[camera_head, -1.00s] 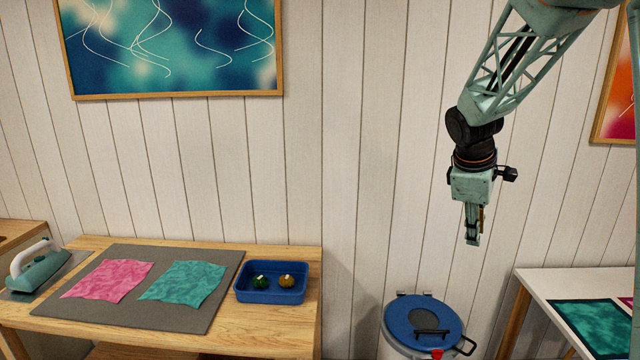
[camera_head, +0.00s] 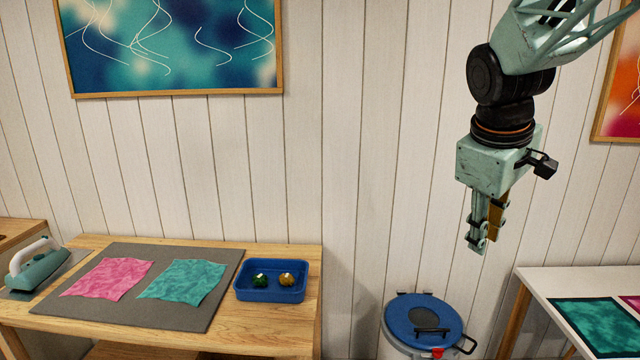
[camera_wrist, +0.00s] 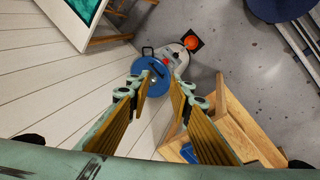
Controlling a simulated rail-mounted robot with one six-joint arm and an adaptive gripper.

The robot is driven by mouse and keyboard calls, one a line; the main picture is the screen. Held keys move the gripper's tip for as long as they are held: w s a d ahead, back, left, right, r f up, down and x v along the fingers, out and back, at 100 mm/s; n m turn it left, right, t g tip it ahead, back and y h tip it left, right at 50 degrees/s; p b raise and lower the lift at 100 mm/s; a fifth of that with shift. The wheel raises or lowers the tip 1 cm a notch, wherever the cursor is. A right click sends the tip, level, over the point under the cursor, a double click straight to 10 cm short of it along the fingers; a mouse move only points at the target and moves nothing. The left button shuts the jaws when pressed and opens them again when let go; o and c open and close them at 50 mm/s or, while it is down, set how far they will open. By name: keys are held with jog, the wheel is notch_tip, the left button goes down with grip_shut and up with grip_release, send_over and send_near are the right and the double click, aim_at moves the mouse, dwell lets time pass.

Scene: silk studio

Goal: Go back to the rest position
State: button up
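My gripper (camera_head: 485,238) hangs pointing down in mid-air at the right of the head view, in front of the white plank wall. It is well above and to the right of the blue-lidded bin (camera_head: 425,318). In the wrist view my gripper (camera_wrist: 160,90) has its two tan-padded fingers apart with nothing between them. The bin's blue lid (camera_wrist: 150,68) shows far below, beyond the fingertips.
A wooden table (camera_head: 250,322) at left holds a grey mat (camera_head: 150,312) with pink (camera_head: 108,279) and teal (camera_head: 182,280) cloths, an iron (camera_head: 38,268), and a blue tray (camera_head: 270,294) with two pincushion-like items. A white table (camera_head: 535,275) stands right.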

jog(key=s+a+m+y, duration=0.1)
jog(key=s+a+m, duration=0.2)
jog(key=s, duration=1.2)
jog(key=s+a+f+m+y+b, duration=0.1)
jog(key=s+a+m, duration=0.2)
jog(key=s+a, duration=0.6)
jog(key=shift+s+f+m+y, duration=0.25)
jog(key=shift+s+m+y, duration=0.05)
jog(key=shift+s, duration=3.4)
